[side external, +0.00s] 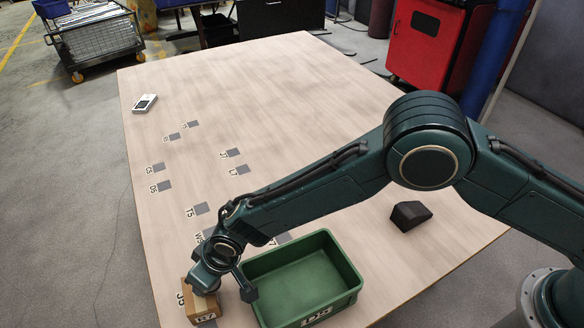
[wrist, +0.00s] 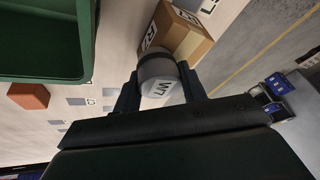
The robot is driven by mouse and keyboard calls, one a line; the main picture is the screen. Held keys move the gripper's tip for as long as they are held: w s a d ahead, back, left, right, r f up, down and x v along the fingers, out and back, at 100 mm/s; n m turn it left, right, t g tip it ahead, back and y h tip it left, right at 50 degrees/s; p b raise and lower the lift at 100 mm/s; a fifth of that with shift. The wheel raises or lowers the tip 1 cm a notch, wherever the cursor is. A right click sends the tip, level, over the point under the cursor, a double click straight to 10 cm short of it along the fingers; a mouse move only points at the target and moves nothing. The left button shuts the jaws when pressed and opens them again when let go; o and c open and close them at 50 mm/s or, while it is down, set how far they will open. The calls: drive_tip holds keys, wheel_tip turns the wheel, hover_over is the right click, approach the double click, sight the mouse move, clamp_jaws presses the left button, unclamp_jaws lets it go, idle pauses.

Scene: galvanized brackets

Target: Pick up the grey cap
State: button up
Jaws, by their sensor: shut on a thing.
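The grey cap (wrist: 157,68) is a short, rounded piece with a dark band and a white label reading W7. In the wrist view my gripper (wrist: 161,82) is shut on it, with one finger on each side. In the side external view my gripper (side external: 225,284) is low at the table's near left, between the cardboard box and the green bin. The cap cannot be made out there. Whether the cap touches the table is not clear.
A cardboard box (side external: 201,303) stands close beside my gripper; it also shows in the wrist view (wrist: 187,38). A green bin (side external: 345,256) is just right. A dark block (side external: 410,215) lies farther right. A reddish-brown block (wrist: 28,96) shows in the wrist view. The table's far half is mostly clear.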

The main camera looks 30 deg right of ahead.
drive_tip(key=shift+r, duration=0.1)
wheel_tip(320, 180, up, 20)
idle(0.7)
drive_tip(key=shift+a, duration=0.15)
idle(0.5)
drive_tip(key=a, duration=0.2)
drive_tip(key=shift+a+h, duration=0.3)
drive_tip(key=shift+a, duration=0.1)
wheel_tip(320, 180, down, 20)
idle(1.1)
